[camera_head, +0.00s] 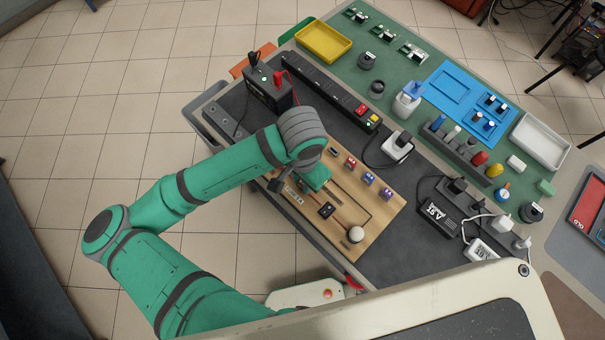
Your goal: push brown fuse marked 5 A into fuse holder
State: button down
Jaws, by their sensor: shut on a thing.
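My gripper (300,193) is over the left part of a wooden board (379,217), pointing down. Its fingertips are mostly hidden by my wrist. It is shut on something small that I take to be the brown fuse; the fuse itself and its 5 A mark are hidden. A small black block (327,210) sits on the board just right of my gripper; I cannot tell whether it is the fuse holder.
A white round knob or lamp (356,234) is at the board's near right. A black power strip (330,92) and a black battery-like box (268,88) with a red clamp lie behind. Black and white adapters (438,213) crowd the right. The board's right end is clear.

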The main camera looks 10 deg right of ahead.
dwell(0.4)
jog(key=c, duration=1.2)
grip_release()
jog(key=shift+o, duration=0.2)
jog(key=shift+r, duration=4.45)
